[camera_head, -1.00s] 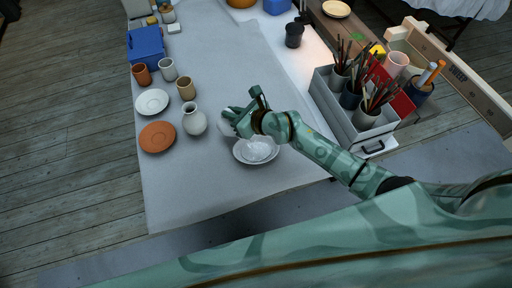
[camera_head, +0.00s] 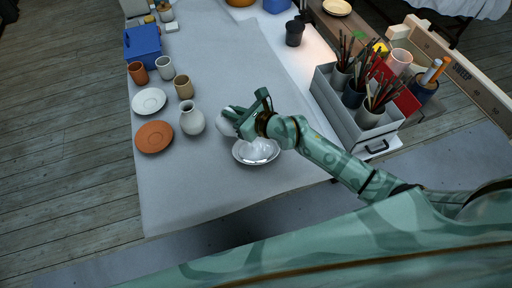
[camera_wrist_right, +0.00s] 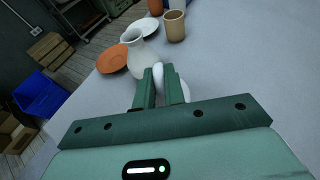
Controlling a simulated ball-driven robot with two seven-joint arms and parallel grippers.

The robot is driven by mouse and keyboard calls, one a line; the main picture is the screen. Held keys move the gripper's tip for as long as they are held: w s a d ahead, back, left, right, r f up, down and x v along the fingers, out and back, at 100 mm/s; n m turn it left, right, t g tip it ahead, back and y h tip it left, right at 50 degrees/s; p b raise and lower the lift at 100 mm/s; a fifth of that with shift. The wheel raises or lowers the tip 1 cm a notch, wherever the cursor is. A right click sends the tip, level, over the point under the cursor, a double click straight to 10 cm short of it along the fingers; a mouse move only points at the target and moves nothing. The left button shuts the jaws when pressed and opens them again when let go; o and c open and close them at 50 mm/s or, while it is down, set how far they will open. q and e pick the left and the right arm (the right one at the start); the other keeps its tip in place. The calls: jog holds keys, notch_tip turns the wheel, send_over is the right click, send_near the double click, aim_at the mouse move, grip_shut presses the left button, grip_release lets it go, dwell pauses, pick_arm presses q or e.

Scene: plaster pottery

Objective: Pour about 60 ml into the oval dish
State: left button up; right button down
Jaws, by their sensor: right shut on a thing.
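My right gripper (camera_head: 234,116) is shut on a white vessel (camera_head: 226,130), just above and left of a shallow whitish dish (camera_head: 238,158). In the right wrist view the fingers (camera_wrist_right: 160,88) close on a narrow white part (camera_wrist_right: 159,72) of that vessel. Most of the vessel is hidden behind my gripper. A pale white mass shows over the middle of the dish; I cannot tell whether it is liquid in it or part of the vessel. Its fill level is unclear. My left gripper is not in view.
A pale vase (camera_head: 192,121) stands close left of the held vessel. Beyond it are a terracotta plate (camera_head: 154,137), a white plate (camera_head: 149,101) and several cups. A grey caddy of brushes (camera_head: 352,124) stands right. The table front is clear.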

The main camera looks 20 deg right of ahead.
aim_at(228, 108)
jog(key=w+r+g+p, duration=0.1)
jog(key=p, duration=0.3)
jog(key=a+r+h+p, duration=0.1)
jog(key=p, duration=0.3)
jog(key=shift+w+r+g, duration=0.2)
jog(key=shift+w+g, duration=0.15)
jog(key=shift+g, duration=0.05)
jog(key=shift+w+a+f+g+h+p, duration=0.15)
jog(key=shift+a+f+g+h+p, duration=0.1)
jog(key=shift+f+g+h+p, duration=0.45)
jog(key=shift+w+a+r+g+p, duration=0.15)
jog(key=shift+w+g+p, duration=0.2)
jog(key=shift+p, duration=0.85)
jog(key=shift+w+a+g+h, duration=0.2)
jog(key=shift+w+g+h, duration=0.05)
jog(key=shift+h, duration=0.15)
jog(key=shift+w+a+f+g+h, duration=0.25)
jog(key=shift+a+f+g+h, duration=0.05)
jog(key=shift+f+g+h, duration=0.1)
jog(key=shift+w+f, duration=0.1)
jog(key=shift+f, duration=0.2)
jog(key=shift+a+b, duration=0.1)
jog(key=shift+b, duration=0.25)
